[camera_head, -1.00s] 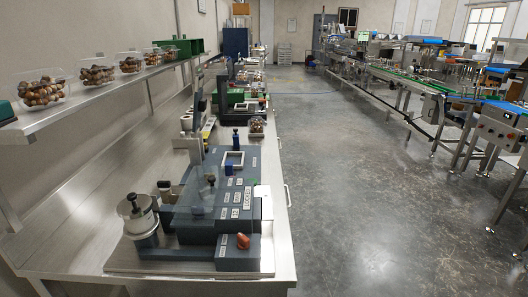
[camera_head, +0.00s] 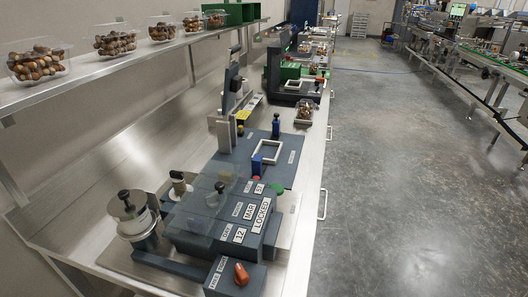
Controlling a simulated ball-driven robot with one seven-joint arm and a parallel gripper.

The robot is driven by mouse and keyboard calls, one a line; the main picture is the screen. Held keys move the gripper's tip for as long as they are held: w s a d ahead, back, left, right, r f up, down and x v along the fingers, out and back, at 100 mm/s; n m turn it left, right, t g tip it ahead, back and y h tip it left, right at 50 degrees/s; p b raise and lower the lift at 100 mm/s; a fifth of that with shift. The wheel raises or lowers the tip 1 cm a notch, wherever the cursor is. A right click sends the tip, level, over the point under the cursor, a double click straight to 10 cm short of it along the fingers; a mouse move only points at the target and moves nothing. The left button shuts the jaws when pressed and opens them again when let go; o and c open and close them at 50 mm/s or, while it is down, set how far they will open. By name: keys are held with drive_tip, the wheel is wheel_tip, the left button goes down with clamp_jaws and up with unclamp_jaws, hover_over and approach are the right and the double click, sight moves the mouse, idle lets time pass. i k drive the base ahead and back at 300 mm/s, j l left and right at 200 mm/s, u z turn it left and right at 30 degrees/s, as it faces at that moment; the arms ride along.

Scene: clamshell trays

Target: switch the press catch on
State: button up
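The dark blue-grey press machine (camera_head: 187,243) stands on a metal base plate on the near end of the steel bench. At its front corner is a small dark box (camera_head: 221,281) with two small white labels, too small to read surely. A copper-red knob (camera_head: 241,273) sits on this box, leaning a little; it looks like the catch, but I cannot tell its setting. A clear cover (camera_head: 205,196) with a black knob lies over the machine's middle. My gripper is not in view.
A steel cylinder with a black knob (camera_head: 129,211) stands at the machine's left. A white square frame (camera_head: 267,151) and blue posts are behind. A shelf (camera_head: 140,62) with clear trays of nuts overhangs the left. Open floor (camera_head: 400,200) lies right of the bench.

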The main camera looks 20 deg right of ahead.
sight(240, 133)
drive_tip(key=i+l, duration=0.55)
drive_tip(key=i+l+z, duration=0.15)
drive_tip(key=i+l, duration=0.9)
drive_tip(key=i, duration=0.15)
drive_tip(key=i+l+z, duration=0.15)
drive_tip(key=i+l, duration=0.35)
drive_tip(key=i+j, duration=0.05)
drive_tip(key=i, duration=0.05)
